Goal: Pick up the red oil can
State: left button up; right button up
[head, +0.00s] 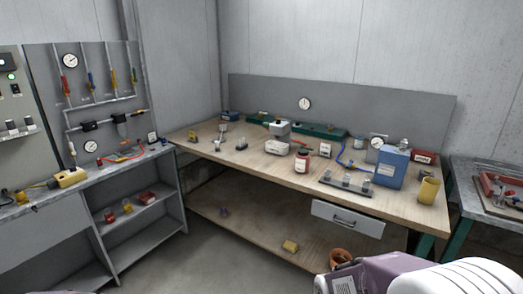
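A small red container with a pale label and a dark top (302,160) stands upright near the middle of the wooden workbench (250,158); it looks like the red oil can, though it is too small to be sure. Nothing touches it from my side. Part of my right arm, purple and white, fills the bottom right corner, well in front of the bench. Its fingers do not show. My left gripper is not in the picture.
Grey shelving (160,208) stands at left. A terracotta pot (341,258) is low in front. Open floor lies at centre left.

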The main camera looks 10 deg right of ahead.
aim_at(302, 162)
jog(key=i+j+z, duration=0.25)
jog(key=i+z, duration=0.2)
jog(key=i+j+z, duration=0.5)
jog(key=i, duration=0.15)
jog(key=i+j+z, duration=0.45)
jog(key=j, duration=0.15)
jog(key=i+j+z, duration=0.2)
jog(key=j, duration=0.35)
jog(key=i+j+z, duration=0.2)
jog(key=j, duration=0.35)
jog(key=j+z, duration=0.2)
jog(key=j, duration=0.35)
jog(key=i+l, duration=0.2)
jog(key=i, duration=0.25)
